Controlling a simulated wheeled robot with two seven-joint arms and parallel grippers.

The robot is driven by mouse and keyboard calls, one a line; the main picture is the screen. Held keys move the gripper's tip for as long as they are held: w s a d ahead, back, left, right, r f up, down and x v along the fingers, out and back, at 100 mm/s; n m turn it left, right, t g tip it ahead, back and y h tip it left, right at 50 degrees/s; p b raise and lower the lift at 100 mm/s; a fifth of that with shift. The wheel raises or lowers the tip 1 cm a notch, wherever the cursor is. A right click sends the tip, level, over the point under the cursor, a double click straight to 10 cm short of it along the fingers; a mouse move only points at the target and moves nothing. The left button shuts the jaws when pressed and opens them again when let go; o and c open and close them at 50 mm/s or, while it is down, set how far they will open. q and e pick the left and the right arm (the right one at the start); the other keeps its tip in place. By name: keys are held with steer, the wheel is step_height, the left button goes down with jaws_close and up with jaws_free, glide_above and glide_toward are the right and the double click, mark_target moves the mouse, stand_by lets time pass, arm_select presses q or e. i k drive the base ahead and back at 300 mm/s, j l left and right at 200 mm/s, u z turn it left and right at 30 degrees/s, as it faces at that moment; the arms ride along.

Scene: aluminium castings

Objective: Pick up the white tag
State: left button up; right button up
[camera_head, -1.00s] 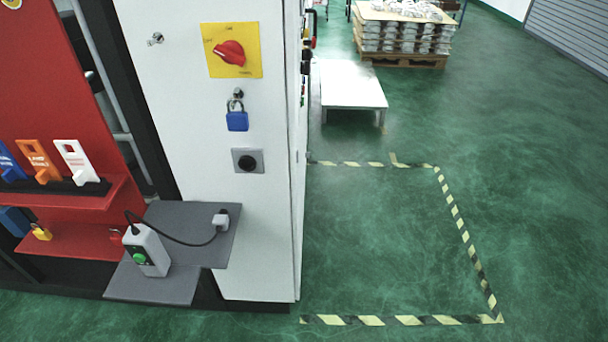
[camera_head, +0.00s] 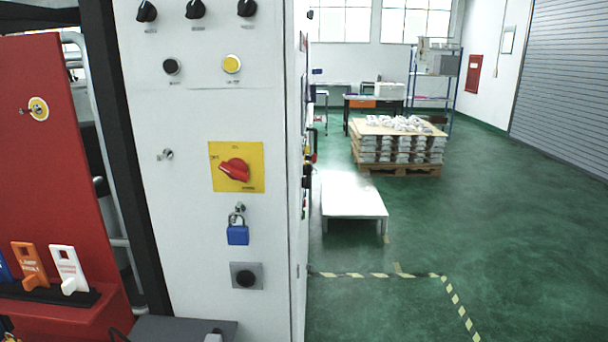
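The white tag (camera_head: 70,268) stands upright in a dark holder on the red board's ledge at the lower left. It has small print on its face and a peg at its lower front. An orange tag (camera_head: 30,266) stands just left of it, and part of a blue tag (camera_head: 4,268) shows at the picture's left edge. Neither of my grippers shows in the head view.
A white cabinet (camera_head: 205,120) with a red rotary switch (camera_head: 235,169) and a blue padlock (camera_head: 238,233) stands right of the board. A grey shelf (camera_head: 180,328) juts out below. Open green floor (camera_head: 450,230) lies to the right, with a low white platform (camera_head: 352,198).

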mark_target(70, 270)
steer(key=u, duration=1.35)
steer(key=i+l, duration=0.1)
